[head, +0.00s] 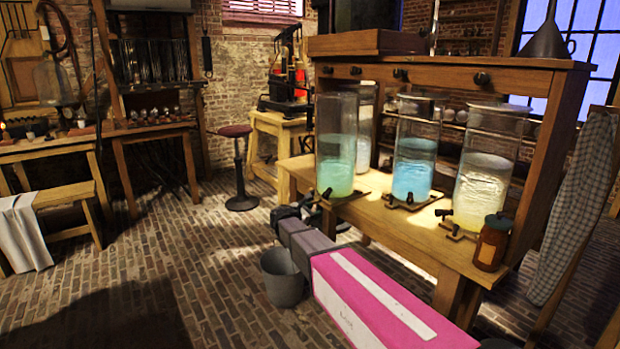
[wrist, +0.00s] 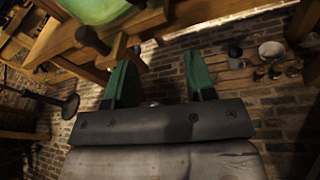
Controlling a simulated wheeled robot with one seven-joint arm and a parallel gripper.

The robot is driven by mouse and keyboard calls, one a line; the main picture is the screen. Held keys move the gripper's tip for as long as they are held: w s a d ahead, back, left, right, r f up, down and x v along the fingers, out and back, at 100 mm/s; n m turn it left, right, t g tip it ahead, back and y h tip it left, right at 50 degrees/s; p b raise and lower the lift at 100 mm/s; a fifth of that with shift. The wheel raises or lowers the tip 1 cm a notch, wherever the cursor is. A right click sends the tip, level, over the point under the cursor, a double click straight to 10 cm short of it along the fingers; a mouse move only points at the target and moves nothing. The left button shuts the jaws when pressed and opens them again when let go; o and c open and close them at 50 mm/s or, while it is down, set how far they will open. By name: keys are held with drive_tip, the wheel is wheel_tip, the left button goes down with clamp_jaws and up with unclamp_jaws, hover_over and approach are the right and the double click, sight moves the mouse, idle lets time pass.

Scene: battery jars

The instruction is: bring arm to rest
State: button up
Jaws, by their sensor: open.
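My gripper (wrist: 160,82) shows in the wrist view with its two green fingers spread apart and nothing between them. Brick paving lies beyond the fingers. In the head view my pink and grey arm reaches in from the lower right, low beside the front of the wooden workbench (head: 420,235). Its dark far end is near the bench's left end; the fingers cannot be made out there. In the wrist view the pale green jar (wrist: 100,15) and a dark tap (wrist: 92,40) are at the top, close to the left finger.
Glass jars of green (head: 337,150), blue (head: 412,160) and pale yellow (head: 485,180) liquid stand on the bench with taps facing out. A brown bottle (head: 492,243) stands at its corner. A grey bucket (head: 283,278) is on the floor beside my arm. Open floor lies left, with a stool (head: 240,170).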

drive_tip(key=s+d+f+m+g+y, duration=0.2)
drive_tip(key=s+d+f+m+g, duration=0.2)
drive_tip(key=s+d+f+m, duration=0.35)
drive_tip(key=s+d+f+m+g+y, duration=0.2)
drive_tip(key=s+d+f+m+g, duration=0.25)
drive_tip(key=s+d, duration=0.5)
drive_tip(key=s+d+f+m+g+y, duration=0.1)
drive_tip(key=s+m+y, duration=0.2)
drive_tip(key=s+m, duration=0.3)
drive_tip(key=s+d+f+m+g+y, duration=0.1)
drive_tip(key=s+m+y, duration=0.3)
drive_tip(key=s, duration=0.4)
drive_tip(key=shift+s+d+f+m+g, duration=0.2)
drive_tip(key=shift+d+f+m+g, duration=0.15)
drive_tip(key=shift+d+m, duration=0.4)
